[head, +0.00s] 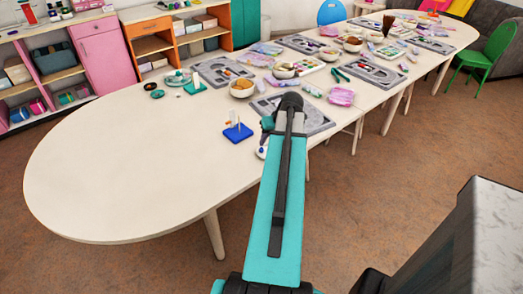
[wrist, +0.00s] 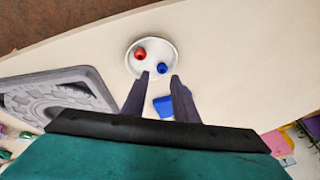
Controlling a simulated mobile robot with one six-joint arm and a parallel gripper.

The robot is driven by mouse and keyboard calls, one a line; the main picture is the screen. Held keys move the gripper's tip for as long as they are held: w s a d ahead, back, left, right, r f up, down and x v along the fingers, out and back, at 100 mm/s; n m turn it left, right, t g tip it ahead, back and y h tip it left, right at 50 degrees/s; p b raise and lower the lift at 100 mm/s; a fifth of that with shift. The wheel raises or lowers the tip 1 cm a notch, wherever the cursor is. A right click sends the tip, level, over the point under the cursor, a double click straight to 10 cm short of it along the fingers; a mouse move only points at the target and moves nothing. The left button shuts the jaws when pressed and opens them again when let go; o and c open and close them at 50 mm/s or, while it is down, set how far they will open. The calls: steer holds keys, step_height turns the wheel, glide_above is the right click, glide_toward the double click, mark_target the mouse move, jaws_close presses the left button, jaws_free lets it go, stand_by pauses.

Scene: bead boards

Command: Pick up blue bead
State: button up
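A blue bead (wrist: 162,68) lies in a round white dish (wrist: 151,42) in the wrist view. A red bead (wrist: 140,54) lies in the same dish, to its upper left. My gripper (wrist: 160,77) is open and empty. Its two dark fingers point at the near side of the dish, and the blue bead shows just beyond the gap between the fingertips. How high the tips are above the dish I cannot tell. In the head view the dish (head: 261,153) shows only partly beside my arm, and the beads cannot be made out.
A grey bead board (wrist: 62,92) lies left of the dish in the wrist view. A blue block (wrist: 163,106) shows between the fingers; in the head view a blue stand (head: 238,133) is near my gripper. The left part of the table (head: 110,165) is clear.

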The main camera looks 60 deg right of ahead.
mark_target(262, 150)
stand_by(0.3)
steer(key=shift+p+x, duration=0.6)
steer(key=shift+x, duration=0.95)
steer(key=shift+w+a+f, duration=0.1)
steer(key=shift+w+f, duration=0.25)
steer(key=shift+f, duration=0.55)
steer(key=shift+a+f, duration=0.15)
